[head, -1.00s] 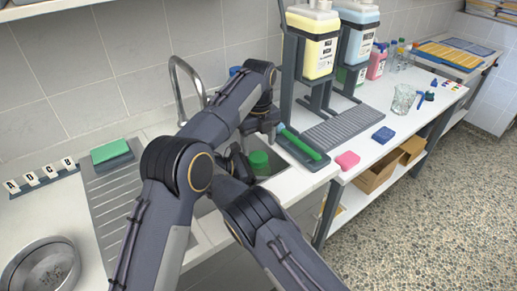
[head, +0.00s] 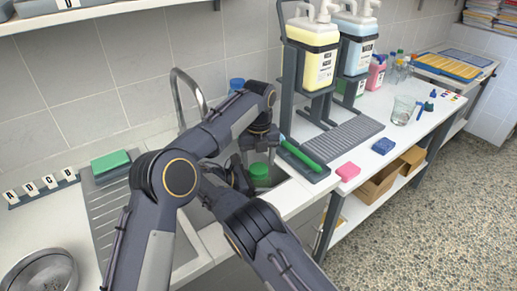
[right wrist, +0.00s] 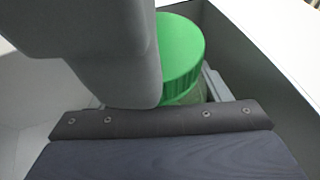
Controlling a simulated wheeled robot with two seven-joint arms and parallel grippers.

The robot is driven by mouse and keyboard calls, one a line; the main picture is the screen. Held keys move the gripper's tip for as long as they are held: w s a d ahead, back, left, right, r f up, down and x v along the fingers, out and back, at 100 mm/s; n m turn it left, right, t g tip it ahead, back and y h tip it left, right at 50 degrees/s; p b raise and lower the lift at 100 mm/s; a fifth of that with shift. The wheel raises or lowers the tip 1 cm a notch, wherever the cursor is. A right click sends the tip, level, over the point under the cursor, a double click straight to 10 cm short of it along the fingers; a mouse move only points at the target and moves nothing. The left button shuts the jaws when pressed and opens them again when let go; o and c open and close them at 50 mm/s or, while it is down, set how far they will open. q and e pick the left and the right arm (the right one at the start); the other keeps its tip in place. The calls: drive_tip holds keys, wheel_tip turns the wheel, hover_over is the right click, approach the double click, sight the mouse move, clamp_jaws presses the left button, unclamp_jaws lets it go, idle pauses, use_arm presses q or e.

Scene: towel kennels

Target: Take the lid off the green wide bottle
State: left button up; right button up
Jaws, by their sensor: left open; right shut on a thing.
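The green wide bottle shows mostly as its green lid (head: 259,170) in the sink, in the head view. In the right wrist view the ribbed green lid (right wrist: 183,55) sits on the bottle, and a strip of the clear bottle body (right wrist: 192,97) shows below it. My right gripper (head: 240,180) is low in the sink, shut on the bottle at its side; its grip is partly hidden by my arm. My left gripper (head: 262,146) is open and points down just above the lid. Its fingertips are small and partly hidden.
The sink walls (right wrist: 275,60) stand close around the bottle. A tap (head: 185,90) rises behind. A green brush (head: 302,155) lies on a dark tray at the sink's right edge. Soap dispensers (head: 312,60), a pink sponge (head: 348,171) and a blue sponge (head: 383,146) are farther right.

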use_arm(q)
drive_tip(key=shift+f, duration=0.95)
